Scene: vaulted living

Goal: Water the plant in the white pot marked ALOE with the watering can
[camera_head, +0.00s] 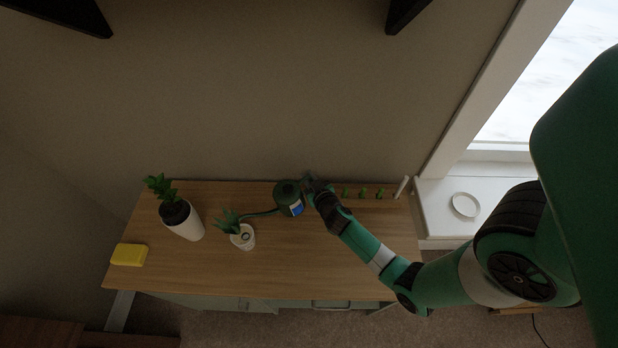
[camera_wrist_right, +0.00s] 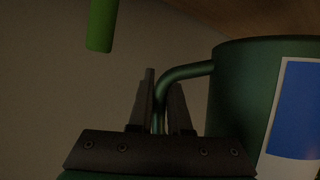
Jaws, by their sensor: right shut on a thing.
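The green watering can (camera_head: 287,192) with a blue and white label is held above the wooden cabinet top. My right gripper (camera_head: 309,186) is shut on its handle (camera_wrist_right: 184,73), which shows between the fingers (camera_wrist_right: 162,105) in the wrist view. The can's thin spout points left, and its tip is close to the spiky leaves of the small plant (camera_head: 228,221). That plant stands in a white pot (camera_head: 246,239) with a dark round mark; its lettering is too small to read. No water can be made out. My left gripper is not in view.
A taller leafy plant in a white pot (camera_head: 189,228) stands to the left. A yellow block (camera_head: 129,254) lies at the left edge. Small green items (camera_head: 362,193) and a white upright object (camera_head: 401,187) stand at the back right. The front middle is clear.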

